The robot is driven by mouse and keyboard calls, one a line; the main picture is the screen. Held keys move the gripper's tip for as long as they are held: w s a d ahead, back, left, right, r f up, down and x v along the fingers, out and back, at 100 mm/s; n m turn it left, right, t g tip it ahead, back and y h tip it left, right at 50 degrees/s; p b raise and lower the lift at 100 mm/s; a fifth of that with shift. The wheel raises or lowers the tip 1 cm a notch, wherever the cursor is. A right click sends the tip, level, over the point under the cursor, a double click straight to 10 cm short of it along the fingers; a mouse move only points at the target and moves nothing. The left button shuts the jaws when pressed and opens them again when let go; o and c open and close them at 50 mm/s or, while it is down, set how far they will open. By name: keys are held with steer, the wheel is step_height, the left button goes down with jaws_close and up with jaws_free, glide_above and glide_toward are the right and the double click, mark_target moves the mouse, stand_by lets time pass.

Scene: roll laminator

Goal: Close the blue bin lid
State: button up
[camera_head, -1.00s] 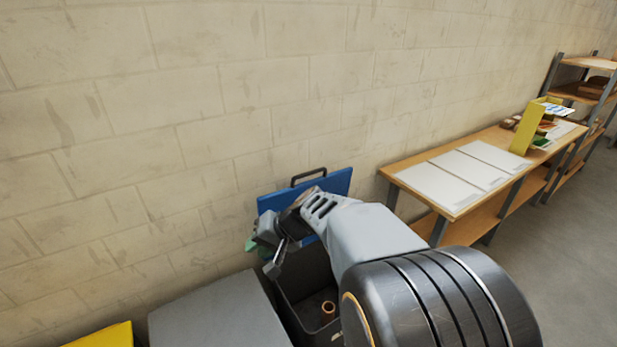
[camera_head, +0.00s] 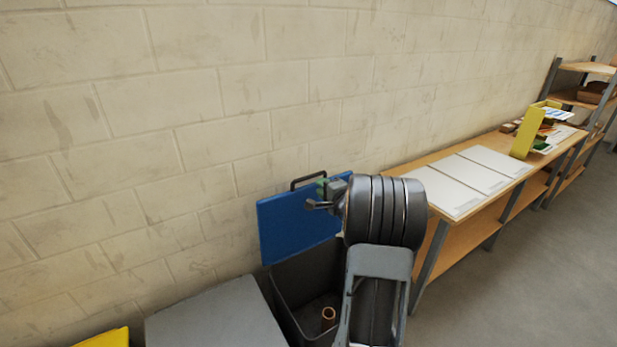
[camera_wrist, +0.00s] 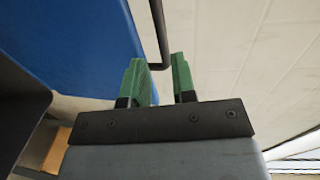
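The blue lid (camera_head: 290,228) stands raised and open against the wall, above the dark grey bin (camera_head: 287,298). Its black handle (camera_head: 307,179) is on the upper edge. My gripper (camera_head: 323,188) is at the upper right of the lid, close to the handle's right end. In the wrist view, the green fingers of my gripper (camera_wrist: 160,72) are apart, and the lower end of the handle (camera_wrist: 158,35) shows at the gap between their tips. I cannot tell whether they touch it. The blue lid (camera_wrist: 75,45) fills the upper left of that view.
A brown roll (camera_head: 328,314) is inside the bin. A grey-lidded bin (camera_head: 215,318) stands to its left, with a yellow one (camera_head: 105,338) beyond. A wooden table (camera_head: 440,212) with white sheets stands at the right. The block wall is right behind the lid.

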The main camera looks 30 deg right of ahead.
mark_target(310, 178)
steer(key=w, duration=0.3)
steer(key=w+p, duration=0.1)
steer(key=w, duration=0.1)
steer(key=w+f, duration=0.1)
steer(key=w, duration=0.2)
steer(key=shift+w+d+p, duration=0.2)
steer(key=shift+w+p, duration=0.15)
steer(key=shift+c, duration=0.2)
jaws_close()
